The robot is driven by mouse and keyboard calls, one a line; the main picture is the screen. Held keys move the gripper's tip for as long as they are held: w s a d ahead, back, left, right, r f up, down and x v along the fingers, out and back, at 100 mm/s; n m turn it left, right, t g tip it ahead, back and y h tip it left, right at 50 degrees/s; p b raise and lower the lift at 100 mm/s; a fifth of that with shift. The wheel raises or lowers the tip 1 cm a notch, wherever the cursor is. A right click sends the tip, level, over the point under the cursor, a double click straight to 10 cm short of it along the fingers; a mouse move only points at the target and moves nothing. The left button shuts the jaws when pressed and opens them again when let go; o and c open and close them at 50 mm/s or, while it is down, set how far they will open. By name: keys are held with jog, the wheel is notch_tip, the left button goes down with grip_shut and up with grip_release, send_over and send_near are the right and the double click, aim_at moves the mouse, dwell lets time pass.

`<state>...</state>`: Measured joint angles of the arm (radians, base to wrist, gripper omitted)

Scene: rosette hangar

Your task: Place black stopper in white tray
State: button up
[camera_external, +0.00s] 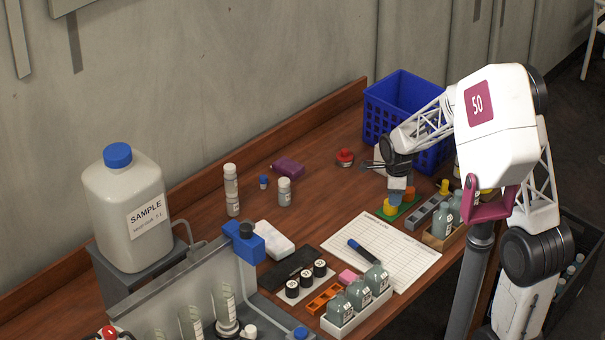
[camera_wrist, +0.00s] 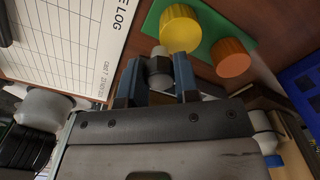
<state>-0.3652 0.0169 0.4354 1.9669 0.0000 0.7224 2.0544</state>
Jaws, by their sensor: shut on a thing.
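My gripper (camera_external: 398,193) is over the green board (camera_external: 407,211) on the right side of the table. In the wrist view, my gripper (camera_wrist: 158,82) is shut on a small grey cylindrical piece (camera_wrist: 159,66) with a pale rounded end. Its colour does not look plainly black, and the fingers hide its sides. A small white tray (camera_external: 293,297) near the table's front holds several black-topped round pieces (camera_external: 306,277). A longer white tray (camera_external: 345,330) beside it holds grey bottles.
A yellow stopper (camera_wrist: 180,29) and an orange stopper (camera_wrist: 231,57) stand on the green board near my fingers. A blue crate (camera_external: 410,92) stands behind. A printed log sheet (camera_external: 400,250) with a blue marker (camera_external: 362,251) lies between the board and trays. A bottle rack (camera_external: 438,243) stands at right.

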jog(key=shift+a, duration=0.2)
jog(key=shift+w+a+r, duration=0.1)
jog(key=shift+w+a, duration=0.05)
jog(key=shift+a, duration=0.45)
jog(key=s+a+r+n, duration=0.1)
jog(key=a+n, duration=0.2)
jog(key=a, duration=1)
jog(key=s+a+r+n, duration=0.1)
jog(key=a+r+n, duration=0.1)
jog(key=a, duration=1.2)
jog(key=s+a+n, duration=0.1)
jog(key=s+a, duration=0.4)
jog(key=a, duration=0.4)
jog(key=s+a+r+n, duration=0.1)
jog(key=s+a+n, duration=0.1)
jog(key=s+a, duration=0.4)
jog(key=s+a+r+n, duration=0.1)
jog(key=s+a, duration=0.5)
jog(key=a, duration=0.7)
jog(key=shift+s+r+n, duration=0.15)
jog(key=shift+r+n, duration=0.1)
jog(key=shift+n, duration=0.45)
jog(key=shift+f, duration=2.5)
